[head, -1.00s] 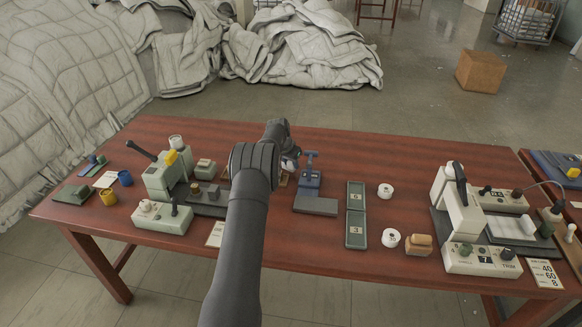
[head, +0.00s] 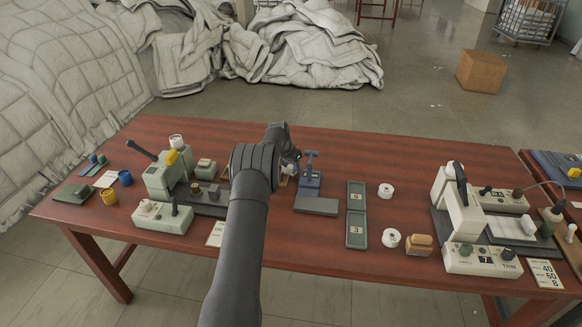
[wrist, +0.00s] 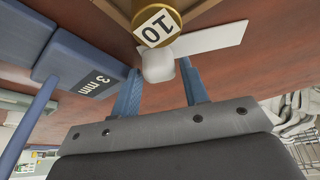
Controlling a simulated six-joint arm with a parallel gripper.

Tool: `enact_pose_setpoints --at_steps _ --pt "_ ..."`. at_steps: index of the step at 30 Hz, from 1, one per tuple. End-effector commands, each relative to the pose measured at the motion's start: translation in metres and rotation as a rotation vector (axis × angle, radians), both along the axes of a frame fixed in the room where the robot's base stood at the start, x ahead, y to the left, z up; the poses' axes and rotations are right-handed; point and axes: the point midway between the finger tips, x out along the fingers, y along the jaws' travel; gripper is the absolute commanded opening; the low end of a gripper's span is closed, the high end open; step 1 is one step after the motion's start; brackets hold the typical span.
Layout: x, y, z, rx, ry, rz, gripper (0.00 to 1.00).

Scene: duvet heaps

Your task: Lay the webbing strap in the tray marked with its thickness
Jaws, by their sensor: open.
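My gripper (head: 291,166) hangs left of the blue thickness gauge (head: 310,181), partly hidden by my arm. In the wrist view its two blue fingers (wrist: 160,72) are apart, with a pale rounded knob (wrist: 158,63) showing between or just beyond them; I cannot tell whether they touch it. A flat pale strip (wrist: 212,39) lies beside the knob and may be the webbing strap. The gauge shows "3 mm" on its label (wrist: 97,82). Two green trays stand right of the gauge, the far one marked 5 (head: 356,186) and the near one marked 3 (head: 356,242).
A brass disc marked 10 (wrist: 158,27) is close to the fingers. Two white rolls (head: 386,190) and a tan block (head: 419,245) stand right of the trays. Machines occupy the table's left (head: 163,216) and right (head: 482,260).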

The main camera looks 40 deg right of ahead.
Motion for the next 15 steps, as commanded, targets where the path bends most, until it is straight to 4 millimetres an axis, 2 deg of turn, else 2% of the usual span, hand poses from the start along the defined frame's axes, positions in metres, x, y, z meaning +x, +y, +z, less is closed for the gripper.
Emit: enact_pose_setpoints --at_steps 15 --pt "-0.013 0.032 0.082 0.0 0.0 0.001 0.41"
